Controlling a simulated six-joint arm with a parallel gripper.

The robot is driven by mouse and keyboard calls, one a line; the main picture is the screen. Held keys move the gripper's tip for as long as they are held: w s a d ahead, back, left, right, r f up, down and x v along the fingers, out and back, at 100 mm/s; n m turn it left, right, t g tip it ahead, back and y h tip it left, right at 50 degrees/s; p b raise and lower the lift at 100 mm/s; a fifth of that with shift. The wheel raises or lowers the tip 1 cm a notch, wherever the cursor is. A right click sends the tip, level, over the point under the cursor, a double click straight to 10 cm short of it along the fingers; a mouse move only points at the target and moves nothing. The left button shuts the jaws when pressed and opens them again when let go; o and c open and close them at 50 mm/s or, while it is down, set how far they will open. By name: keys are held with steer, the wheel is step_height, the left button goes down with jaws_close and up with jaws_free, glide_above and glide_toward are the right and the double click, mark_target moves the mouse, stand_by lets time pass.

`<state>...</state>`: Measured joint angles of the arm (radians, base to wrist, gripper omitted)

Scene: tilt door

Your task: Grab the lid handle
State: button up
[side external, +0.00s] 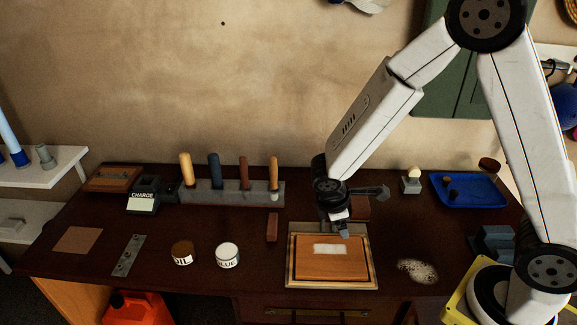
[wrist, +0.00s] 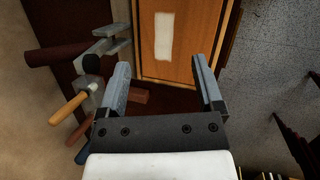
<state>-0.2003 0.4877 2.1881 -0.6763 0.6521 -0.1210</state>
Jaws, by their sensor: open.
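A wooden lid (side external: 330,268) with a pale rectangular patch (side external: 330,249) lies flat in a light wooden frame (side external: 290,275) at the table's front. The lid (wrist: 205,30) and patch (wrist: 164,35) also show beyond my fingers in the wrist view. I cannot make out a separate handle on the lid. My gripper (side external: 343,230) is above the lid's back edge, pointing down. In the wrist view my gripper (wrist: 160,65) has its two fingers spread apart with nothing between them.
A rack (side external: 235,192) of several handled tools stands behind and left. Two round tins (side external: 182,253) (side external: 228,255) sit left of the frame. A blue tray (side external: 468,190) is at the back right. A pale speckled patch (side external: 418,271) lies right of the frame.

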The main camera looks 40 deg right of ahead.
mark_target(271, 230)
steer(key=w+f+n+t+h, duration=0.1)
steer(key=w+f+n, duration=0.1)
steer(key=n, duration=0.1)
steer(key=w+a+f+n+t+h, duration=0.1)
steer(key=w+f+n+h, duration=0.1)
steer(key=w, duration=0.1)
steer(key=w+a+f+n+t+h, duration=0.1)
steer(key=w+f+n, duration=0.1)
steer(key=w+n, duration=0.1)
steer(key=shift+w+a+f+n, duration=0.15)
steer(key=shift+w+a+n, duration=0.05)
steer(key=shift+a+n, duration=0.1)
steer(key=w+a+f+n+t, duration=0.2)
steer(key=w+a+n+t, duration=0.1)
steer(key=w+a+f+n+t+h, duration=0.1)
steer(key=w+a+f+n+t, duration=0.1)
steer(key=w+a+f+n, duration=0.1)
steer(key=shift+f+n+t, duration=0.25)
steer(key=shift+n+t, duration=0.15)
steer(key=shift+n, duration=0.3)
steer(key=shift+w+a+f+n+t, duration=0.15)
steer(key=shift+a+n+t, duration=0.15)
steer(key=shift+a, duration=0.1)
steer(key=shift+x, duration=1.35)
steer(key=shift+x, duration=2.55)
steer(key=shift+f, duration=0.15)
steer(key=shift+c, duration=0.2)
jaws_close()
